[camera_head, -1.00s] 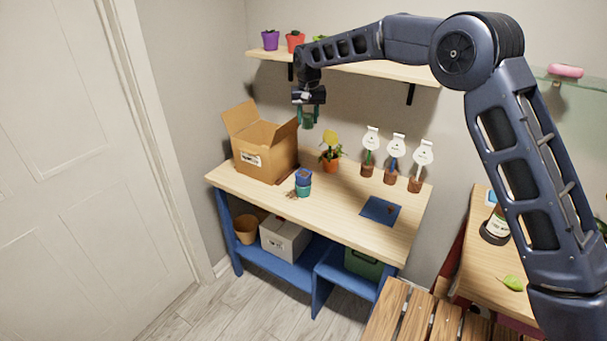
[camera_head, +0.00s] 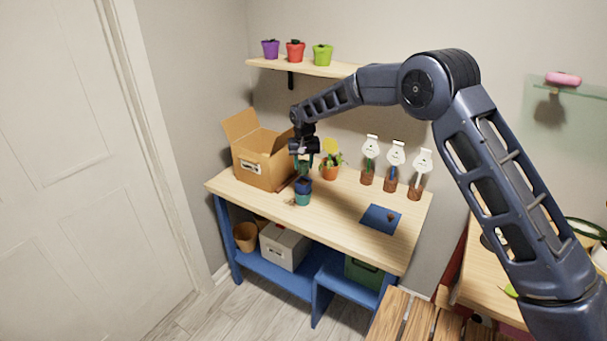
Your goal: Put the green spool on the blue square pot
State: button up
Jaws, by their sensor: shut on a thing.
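The blue square pot (camera_head: 303,187) sits on top of a teal pot (camera_head: 302,199) near the front left of the wooden bench. My gripper (camera_head: 304,165) points down directly above the blue pot. It is shut on the green spool (camera_head: 304,170), a small dark green shape between the fingers. The spool is low over the pot's top. I cannot tell whether it touches the pot, because the fingers partly cover it.
An open cardboard box (camera_head: 262,160) stands close left of my gripper. A potted yellow flower (camera_head: 330,165) stands close right. Several brown pots with white label signs (camera_head: 391,178) line the back. A blue mat (camera_head: 380,218) lies on the right; the bench between is clear.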

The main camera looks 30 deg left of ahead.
aim_at(303, 173)
jog(key=shift+f, duration=2.3)
jog(key=shift+f, duration=0.1)
jog(key=o, duration=1)
jog(key=r, duration=0.8)
jog(key=s+r, duration=0.1)
jog(key=r, duration=0.3)
jog(key=shift+d+r, duration=0.1)
jog(key=shift+d, duration=0.3)
